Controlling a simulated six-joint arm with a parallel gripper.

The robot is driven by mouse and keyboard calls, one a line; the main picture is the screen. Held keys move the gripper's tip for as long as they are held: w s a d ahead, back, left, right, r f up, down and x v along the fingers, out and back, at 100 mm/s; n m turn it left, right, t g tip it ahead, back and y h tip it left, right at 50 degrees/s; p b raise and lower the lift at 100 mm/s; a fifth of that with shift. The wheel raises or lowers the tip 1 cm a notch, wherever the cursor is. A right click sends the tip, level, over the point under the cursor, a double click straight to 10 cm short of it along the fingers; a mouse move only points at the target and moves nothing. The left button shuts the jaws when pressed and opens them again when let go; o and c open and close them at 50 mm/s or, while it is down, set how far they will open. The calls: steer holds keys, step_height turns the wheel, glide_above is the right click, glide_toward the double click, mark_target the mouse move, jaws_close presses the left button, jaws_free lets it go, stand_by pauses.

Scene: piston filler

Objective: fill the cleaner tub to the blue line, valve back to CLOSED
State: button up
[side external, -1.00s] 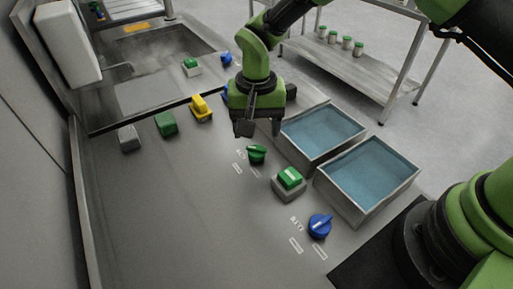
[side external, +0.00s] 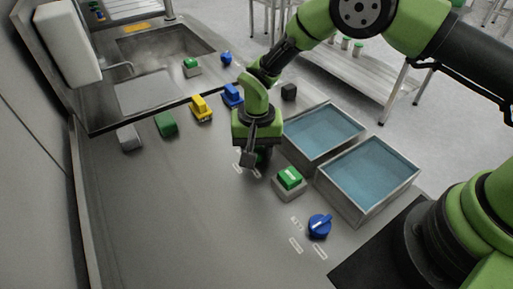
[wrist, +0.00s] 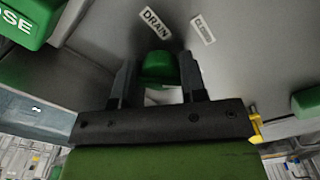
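My gripper (wrist: 159,82) is open, its two dark fingers on either side of a green knob (wrist: 160,68); I cannot tell whether they touch it. In the side view my gripper (side external: 252,160) hides most of this green knob (side external: 263,157). Labels by it read DRAIN (wrist: 155,23) and, partly legible, CL... (wrist: 203,29). A blue knob (side external: 319,227) with two labels sits nearer the front. Two metal tubs, a rear one (side external: 302,155) and a front one (side external: 343,202), hold blue liquid. I cannot make out a blue line or which holds cleaner.
A green button box (side external: 289,179) stands between the knobs; its lettering ends in OSE in the wrist view (wrist: 27,20). Yellow (side external: 201,107), blue (side external: 231,95) and green (side external: 165,124) blocks line the sink side.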

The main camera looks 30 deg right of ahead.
mark_target(257, 150)
steer(key=shift+n, duration=0.3)
steer(key=n, duration=0.4)
steer(key=shift+n, duration=2)
steer(key=o, duration=0.9)
steer(key=shift+o, duration=0.2)
steer(key=shift+r, duration=0.1)
step_height(257, 150, up, 10)
